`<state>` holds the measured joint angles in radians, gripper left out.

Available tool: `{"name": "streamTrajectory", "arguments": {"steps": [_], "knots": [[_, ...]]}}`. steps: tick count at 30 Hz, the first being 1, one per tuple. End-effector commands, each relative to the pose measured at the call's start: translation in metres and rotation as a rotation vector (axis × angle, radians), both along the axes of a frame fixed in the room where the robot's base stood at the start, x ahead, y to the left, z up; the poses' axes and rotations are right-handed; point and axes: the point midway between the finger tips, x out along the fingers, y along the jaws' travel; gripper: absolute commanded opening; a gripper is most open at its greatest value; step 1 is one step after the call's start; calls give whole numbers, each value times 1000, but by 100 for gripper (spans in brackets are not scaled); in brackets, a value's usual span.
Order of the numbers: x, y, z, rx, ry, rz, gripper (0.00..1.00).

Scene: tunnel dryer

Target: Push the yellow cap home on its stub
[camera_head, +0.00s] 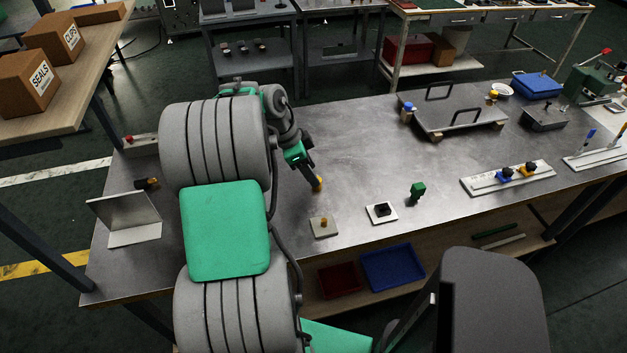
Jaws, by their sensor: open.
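My gripper (318,185) points down over the bare middle-left of the bench, with an orange-yellow patch at its tip. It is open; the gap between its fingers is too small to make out. A yellow cap-like piece (529,168) with black below it sits beside a blue one (504,174) on a pale strip (483,184) at the right, well away from my gripper. Another small yellow piece (493,95) stands at the far edge of the grey plate. Which yellow piece is the cap, any stub under it and how far on it sits cannot be told.
A beige plate with a peg (323,222), a white plate with a black block (381,211) and a green block (417,191) stand near the front edge. A grey plate with handles (450,110) and a blue tray (538,84) lie further back. The middle is clear.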

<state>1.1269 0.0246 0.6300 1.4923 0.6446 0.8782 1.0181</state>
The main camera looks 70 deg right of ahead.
Motion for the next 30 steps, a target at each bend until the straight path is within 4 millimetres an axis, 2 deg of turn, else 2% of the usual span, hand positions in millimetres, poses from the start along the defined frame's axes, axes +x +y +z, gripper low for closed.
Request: {"name": "streamTrajectory", "arguments": {"steps": [7,15,30], "knots": [[-18,-6,-35,3,0,6,50],[-20,-8,-42,-1,-2,5,50],[-20,-8,-41,-1,-1,5,9]]}}
